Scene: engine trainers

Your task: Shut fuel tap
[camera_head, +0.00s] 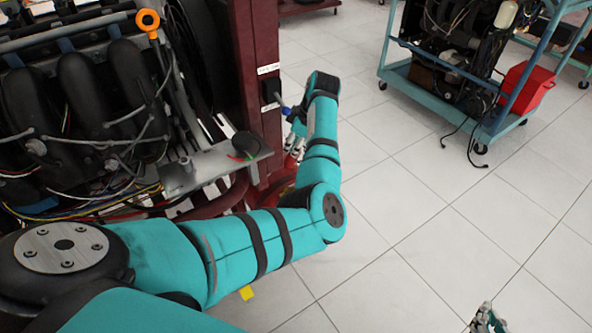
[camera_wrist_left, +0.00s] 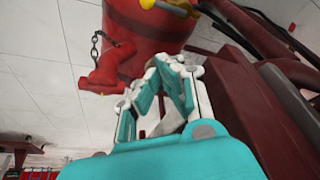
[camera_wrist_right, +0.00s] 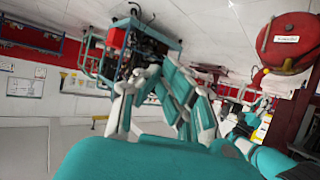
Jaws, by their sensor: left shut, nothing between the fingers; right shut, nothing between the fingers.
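A red tank (camera_wrist_left: 150,38) with a yellow handle-like part (camera_wrist_left: 168,7) fills the top of the left wrist view. I cannot tell for sure whether this yellow part is the fuel tap. My left gripper (camera_wrist_left: 178,84) is shut and empty, its fingers apart from the yellow part. In the head view my left gripper (camera_head: 296,146) is mostly hidden by its arm, low beside the maroon post. My right gripper (camera_head: 487,318) shows at the bottom edge over the floor; in the right wrist view it (camera_wrist_right: 158,75) is shut and empty. A labelled red tank (camera_wrist_right: 288,42) also shows there.
The engine (camera_head: 90,95) and its wires fill the left of the head view. A teal trolley (camera_head: 430,78) with a red can (camera_head: 527,88) stands behind. The tiled floor right is clear.

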